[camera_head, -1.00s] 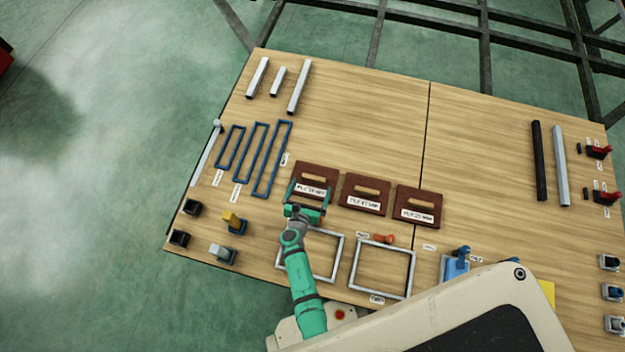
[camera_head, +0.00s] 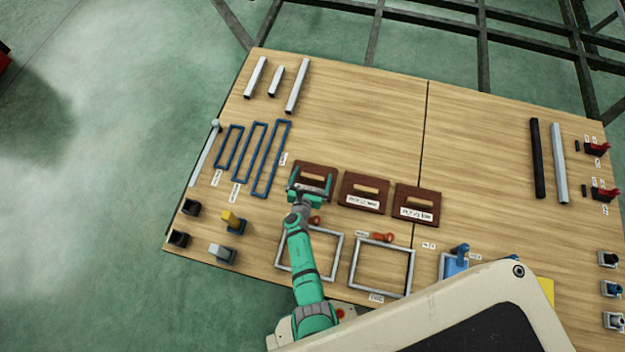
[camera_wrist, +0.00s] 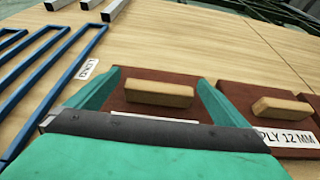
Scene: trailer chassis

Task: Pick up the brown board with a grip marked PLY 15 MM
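Three brown boards with light wooden grips lie in a row on the table. The leftmost board (camera_head: 319,167) is under my gripper (camera_head: 310,176); in the wrist view its grip (camera_wrist: 158,93) stands between the two teal fingers of my gripper (camera_wrist: 160,78). The fingers are spread wide, apart from the grip. This board's label is mostly hidden by my gripper, so I cannot read it. The middle board (camera_head: 349,184) shows beside it, and the wrist view has its label (camera_wrist: 288,138) reading PLY 12 MM. The right board's (camera_head: 403,197) label is too small to read surely.
Blue rectangular frames (camera_head: 248,155) lie left of the boards. Two grey square frames (camera_head: 353,268) lie nearer me, with red-orange pieces (camera_head: 382,237) by them. Grey bars (camera_head: 297,86) lie at the far left. The table beyond the boards is clear.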

